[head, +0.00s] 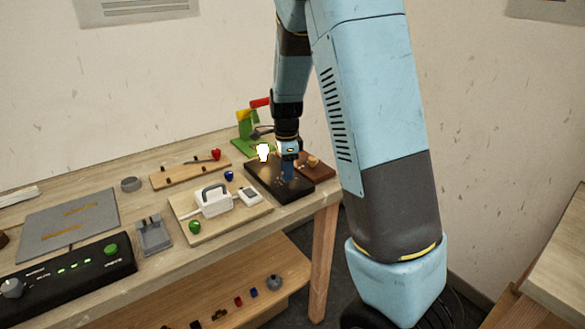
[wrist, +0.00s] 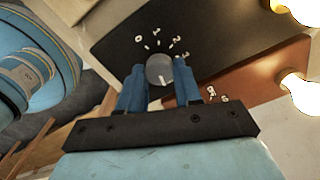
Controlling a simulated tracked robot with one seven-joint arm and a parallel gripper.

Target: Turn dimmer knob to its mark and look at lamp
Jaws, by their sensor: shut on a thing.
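The dimmer panel is a dark plate (head: 265,178) at the right end of the workbench. In the wrist view the plate (wrist: 215,30) carries a round grey knob (wrist: 159,69) with marks 0 to 3 in an arc. My gripper (wrist: 160,76) is shut on the knob, one blue finger on each side. A pale line on the knob's face points down and slightly right, away from the numbers. In the head view my gripper (head: 288,171) reaches down to the plate and hides the knob. The lamp bulb (head: 263,151) glows brightly; two glowing bulbs, upper (wrist: 305,8) and lower (wrist: 303,93), show in the wrist view.
A brown board (head: 317,170) lies right of the plate. A wooden board with a white switch box (head: 213,200), a grey mat (head: 68,227) and a black control box (head: 65,273) lie to the left. A green stand (head: 243,145) is behind. Small parts lie on the lower shelf.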

